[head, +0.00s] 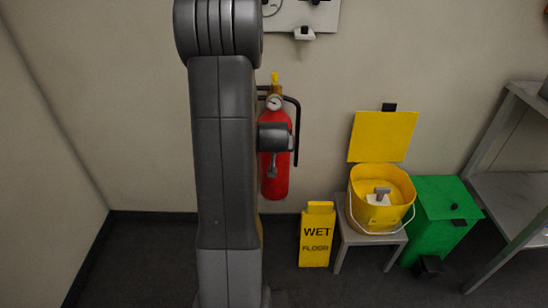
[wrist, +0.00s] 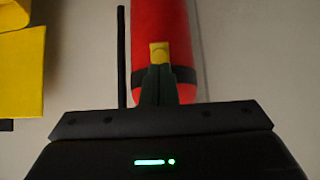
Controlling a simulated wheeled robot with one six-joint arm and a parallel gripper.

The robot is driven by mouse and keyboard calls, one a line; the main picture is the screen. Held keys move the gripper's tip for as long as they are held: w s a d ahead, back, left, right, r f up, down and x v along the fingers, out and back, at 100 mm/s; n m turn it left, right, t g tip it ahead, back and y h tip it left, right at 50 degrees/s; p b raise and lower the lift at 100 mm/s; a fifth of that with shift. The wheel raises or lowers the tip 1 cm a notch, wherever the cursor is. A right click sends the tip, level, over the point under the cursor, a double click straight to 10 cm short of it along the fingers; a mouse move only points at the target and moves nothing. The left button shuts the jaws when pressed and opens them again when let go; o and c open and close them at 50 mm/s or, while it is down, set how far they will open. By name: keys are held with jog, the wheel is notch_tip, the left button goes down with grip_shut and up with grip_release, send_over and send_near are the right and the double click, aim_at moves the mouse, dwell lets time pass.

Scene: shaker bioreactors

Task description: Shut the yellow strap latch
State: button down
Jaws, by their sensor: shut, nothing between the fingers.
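The yellow strap latch (wrist: 159,52) shows in the wrist view against the red fire extinguisher (wrist: 163,25), by a black strap (wrist: 184,76) around the cylinder. My gripper (wrist: 158,72) is shut and empty, its fingertips right at the latch's near end; I cannot tell whether they touch it. Whether the latch is open or closed is unclear. In the head view the extinguisher (head: 276,140) hangs on the wall, and my gripper (head: 272,172) is in front of its body. The latch is hidden there behind my gripper and wrist.
A black hose (wrist: 121,55) runs beside the cylinder. Right of it, in the head view, stand a yellow wet-floor sign (head: 315,238), an open yellow bucket (head: 365,212) on a stool, a green bin (head: 437,220) and a grey shelf (head: 515,195). The wall left of my arm is bare.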

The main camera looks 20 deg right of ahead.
jog(key=shift+f+t+b, duration=0.35)
jog(key=shift+t+b, duration=0.25)
jog(key=shift+b, duration=0.5)
jog(key=shift+r, duration=0.1)
jog(key=shift+r+p, duration=0.4)
jog(key=shift+r, duration=0.3)
